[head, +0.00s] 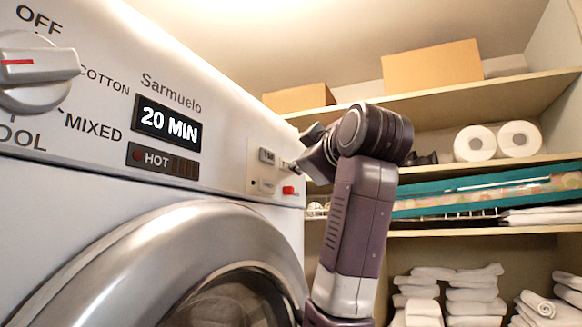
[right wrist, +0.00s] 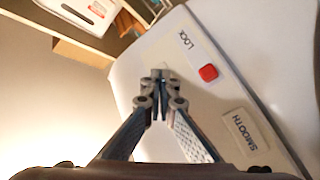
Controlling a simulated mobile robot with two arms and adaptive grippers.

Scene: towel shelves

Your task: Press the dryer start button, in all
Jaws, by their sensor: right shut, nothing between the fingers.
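The white dryer (head: 225,100) fills the left of the head view, its display (head: 167,124) reading "20 MIN". At the panel's right end is a small button group with a red button (head: 288,190). In the right wrist view the red button (right wrist: 208,73) sits beside the label "LOCK". I cannot read a start label; the fingers hide part of the panel. My right gripper (head: 294,165) is shut and empty, its tips close to the panel above the red button. In the wrist view the fingertips (right wrist: 158,76) point at the panel; contact cannot be told. My left gripper is out of view.
A knob (head: 36,70) and a "HOT" indicator (head: 160,160) are on the panel. The round door (head: 190,235) is below. Shelves (head: 510,90) at the right hold boxes (head: 433,68), paper rolls (head: 520,139) and folded towels (head: 475,295).

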